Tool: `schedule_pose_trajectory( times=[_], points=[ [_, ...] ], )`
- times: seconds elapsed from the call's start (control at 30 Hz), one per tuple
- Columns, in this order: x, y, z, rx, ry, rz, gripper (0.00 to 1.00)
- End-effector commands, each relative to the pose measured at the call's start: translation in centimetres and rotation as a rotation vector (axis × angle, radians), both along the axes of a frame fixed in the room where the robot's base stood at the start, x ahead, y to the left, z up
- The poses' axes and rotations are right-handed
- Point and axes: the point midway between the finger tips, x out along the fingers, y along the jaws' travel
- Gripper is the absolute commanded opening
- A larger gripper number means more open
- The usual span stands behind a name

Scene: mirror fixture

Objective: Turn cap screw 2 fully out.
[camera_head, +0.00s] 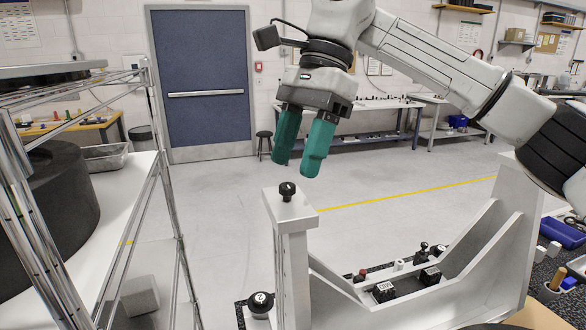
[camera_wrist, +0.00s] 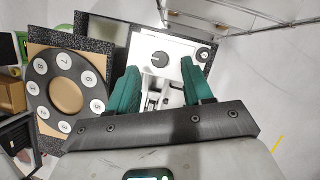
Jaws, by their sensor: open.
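A black cap screw (camera_head: 287,191) stands upright on top of the fixture's white post (camera_head: 291,216). It also shows in the wrist view (camera_wrist: 160,59) on a white plate. Its number is too small to read surely. A second black knob with a white mark (camera_head: 261,302) sits low beside the fixture's foot. My gripper (camera_head: 297,165) has two green fingers pointing down, spread apart and empty. It hangs above the post's screw and does not touch it. In the wrist view the screw appears between and just beyond the fingertips (camera_wrist: 159,68).
The white fixture (camera_head: 480,255) has sloping sides and several small black, red and white parts in its trough. A wire rack (camera_head: 165,200) stands at the left. A dark ring with numbered discs (camera_wrist: 42,85) lies left in the wrist view. Open floor lies behind the post.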

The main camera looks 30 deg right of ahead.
Motion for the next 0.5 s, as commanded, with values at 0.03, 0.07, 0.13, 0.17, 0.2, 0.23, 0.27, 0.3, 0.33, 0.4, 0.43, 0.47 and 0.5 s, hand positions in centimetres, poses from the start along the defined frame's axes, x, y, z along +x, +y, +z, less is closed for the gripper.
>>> schedule_pose_trajectory(
  times=[0.03,0.07,0.13,0.17,0.2,0.23,0.27,0.3,0.33,0.4,0.43,0.47,0.5],
  points=[
    [0.2,-0.4,0.8,-0.002,-0.002,-0.003,0.51],
    [0.2,-0.6,1.4,-0.002,-0.004,-0.002,0.51],
    [0.3,-1.1,2.7,0.000,-0.003,-0.002,0.51],
    [0.4,-1.4,3.3,-0.001,-0.003,-0.003,0.51],
    [0.5,-1.6,4.0,-0.002,-0.002,-0.003,0.51],
    [0.5,-1.8,4.5,-0.002,-0.002,-0.003,0.51],
    [0.5,-2.0,4.9,-0.002,-0.002,-0.003,0.51],
    [0.6,-2.2,5.5,-0.001,-0.002,-0.002,0.51],
    [0.6,-2.4,5.9,-0.001,-0.002,-0.001,0.51],
    [0.7,-2.6,6.6,-0.001,-0.001,-0.001,0.51],
    [0.7,-2.7,6.8,0.000,-0.001,0.000,0.51],
    [0.7,-2.8,7.0,0.000,-0.001,0.000,0.51],
    [0.7,-2.9,7.2,0.001,-0.001,0.000,0.51]
  ],
)
